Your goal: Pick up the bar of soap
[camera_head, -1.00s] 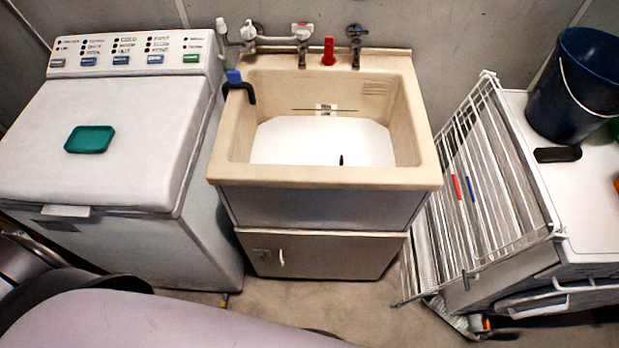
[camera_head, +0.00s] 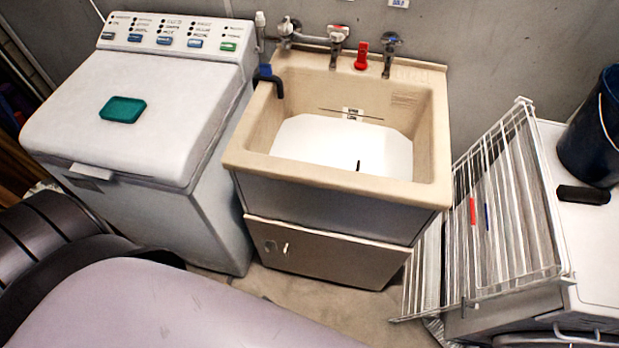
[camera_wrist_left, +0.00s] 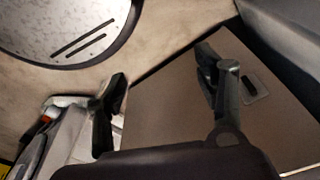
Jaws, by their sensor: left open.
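A teal-green rounded bar (camera_head: 122,109), which looks like the bar of soap, lies flat on the lid of the white washing machine (camera_head: 75,140) at the left of the head view. My left gripper (camera_wrist_left: 160,78) shows in the left wrist view, its two dark fingers spread apart with nothing between them. It faces a brown panel (camera_wrist_left: 165,115) with a dark slot or handle, and the floor. The bar does not show in the left wrist view. My left gripper does not show in the head view. My right gripper is in neither view.
A beige sink (camera_head: 240,160) on a cabinet (camera_head: 325,252) stands right of the washing machine, with taps and a red item (camera_head: 361,58) behind it. A white wire rack (camera_head: 500,215) and a dark bucket (camera_head: 592,140) are at the right. Little floor (camera_head: 300,295) shows.

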